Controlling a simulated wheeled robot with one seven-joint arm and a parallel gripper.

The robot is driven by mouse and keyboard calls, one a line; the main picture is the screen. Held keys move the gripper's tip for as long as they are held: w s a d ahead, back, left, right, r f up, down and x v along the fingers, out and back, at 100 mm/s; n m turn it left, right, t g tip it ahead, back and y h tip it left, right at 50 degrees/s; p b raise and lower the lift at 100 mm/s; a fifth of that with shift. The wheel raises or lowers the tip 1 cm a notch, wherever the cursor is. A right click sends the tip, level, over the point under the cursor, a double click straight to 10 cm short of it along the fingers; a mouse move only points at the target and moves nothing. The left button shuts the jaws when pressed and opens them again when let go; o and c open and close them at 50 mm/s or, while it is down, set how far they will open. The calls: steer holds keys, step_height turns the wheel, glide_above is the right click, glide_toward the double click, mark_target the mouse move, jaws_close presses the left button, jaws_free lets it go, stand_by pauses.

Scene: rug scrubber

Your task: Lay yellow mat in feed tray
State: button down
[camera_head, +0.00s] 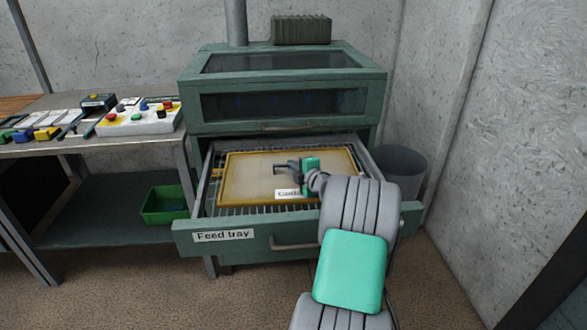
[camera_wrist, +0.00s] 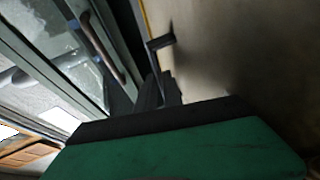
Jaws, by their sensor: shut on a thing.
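The yellow mat (camera_head: 245,182) is a flat tan-yellow sheet with a darker border and a white label, partly hidden by my arm. It lies level over the slatted floor of the open feed tray (camera_head: 222,237), within its walls; whether it rests fully on the slats I cannot tell. My gripper (camera_head: 280,167) is over the mat's far middle part, its dark fingers shut on the mat. In the wrist view, the mat (camera_wrist: 250,55) fills the right side and the dark fingers (camera_wrist: 160,43) meet at its surface; the exact grip is hard to see.
The green machine (camera_head: 285,75) with its glazed lid and front window stands behind the tray. A grey bin (camera_head: 402,165) is close on the right. A bench with a white board of coloured blocks (camera_head: 140,125) stands left, with a green bin (camera_head: 163,205) on its lower shelf.

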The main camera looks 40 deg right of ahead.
steer(key=c, duration=1.5)
jaws_free()
steer(key=shift+o, duration=0.5)
steer(key=shift+f, duration=0.1)
steer(key=v, duration=0.8)
